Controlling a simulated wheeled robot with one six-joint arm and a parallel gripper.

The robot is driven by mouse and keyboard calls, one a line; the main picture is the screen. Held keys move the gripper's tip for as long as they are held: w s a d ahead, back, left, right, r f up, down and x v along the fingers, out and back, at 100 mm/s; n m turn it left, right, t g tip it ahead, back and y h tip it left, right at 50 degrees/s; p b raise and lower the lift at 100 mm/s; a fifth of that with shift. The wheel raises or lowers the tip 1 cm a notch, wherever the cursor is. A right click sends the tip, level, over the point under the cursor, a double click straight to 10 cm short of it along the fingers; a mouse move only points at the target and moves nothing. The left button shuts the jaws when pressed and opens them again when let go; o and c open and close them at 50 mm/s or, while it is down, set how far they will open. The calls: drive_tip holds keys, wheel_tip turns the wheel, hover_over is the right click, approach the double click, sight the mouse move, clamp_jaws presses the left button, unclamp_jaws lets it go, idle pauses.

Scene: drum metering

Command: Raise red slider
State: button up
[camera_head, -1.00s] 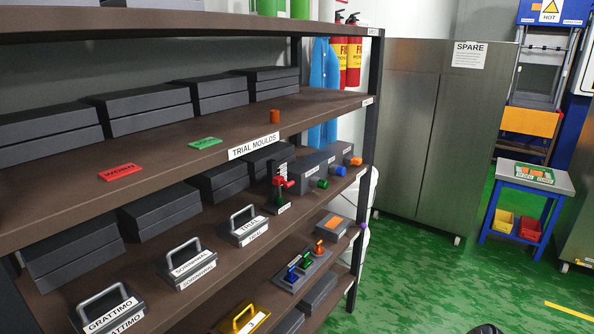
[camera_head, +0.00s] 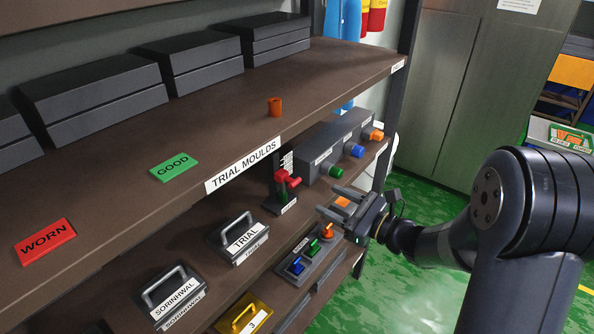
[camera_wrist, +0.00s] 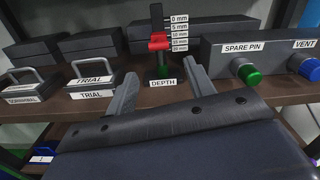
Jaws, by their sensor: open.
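The red slider (camera_head: 287,181) sits on a dark upright post on the middle shelf, above a base with a DEPTH label (camera_wrist: 164,83). In the wrist view the red slider (camera_wrist: 158,42) is partway up the post, beside the middle to lower marks of a scale (camera_wrist: 179,34) that has 0 mm at its top. My gripper (camera_head: 331,200) is open and empty, to the right of the slider in the head view. In the wrist view my gripper (camera_wrist: 160,80) has its fingers spread to either side of the post's base, in front of and below the slider, apart from it.
A grey box with a green knob (camera_wrist: 249,74) and a blue knob (camera_wrist: 309,68) stands right of the post. A TRIAL block with a handle (camera_head: 240,239) stands to the left. The upper shelf edge (camera_head: 330,109) overhangs. A lower panel holds small coloured levers (camera_head: 312,246).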

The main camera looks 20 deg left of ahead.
drive_tip(key=p+x, duration=0.2)
drive_tip(key=x, duration=0.8)
drive_tip(key=shift+a, duration=0.25)
drive_tip(key=shift+c, duration=0.5)
clamp_jaws()
